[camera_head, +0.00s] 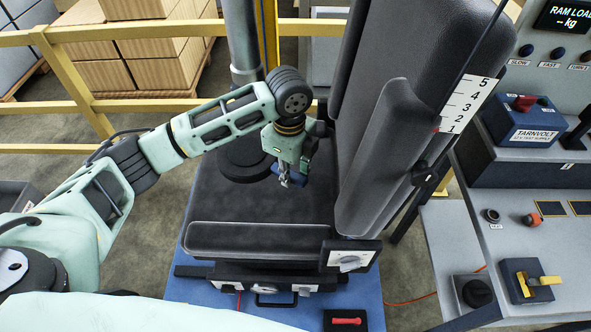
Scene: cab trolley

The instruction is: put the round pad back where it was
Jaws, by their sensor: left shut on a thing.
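A dark round pad (243,168) shows over the grey seat cushion (235,205), below a vertical grey column (240,45). I cannot tell whether the pad rests on the cushion or touches the column. My left gripper (288,180) points down at the pad's right edge, in front of the seat back. Its jaws are shut at that edge; the exact contact is small and partly hidden by the fingers. My right gripper is not in view.
The tall seat back (385,150) and a numbered white scale (466,104) stand close on the right. A control bench (530,240) is further right. A yellow rail (65,75) and stacked boxes (160,65) are behind. The front of the cushion is clear.

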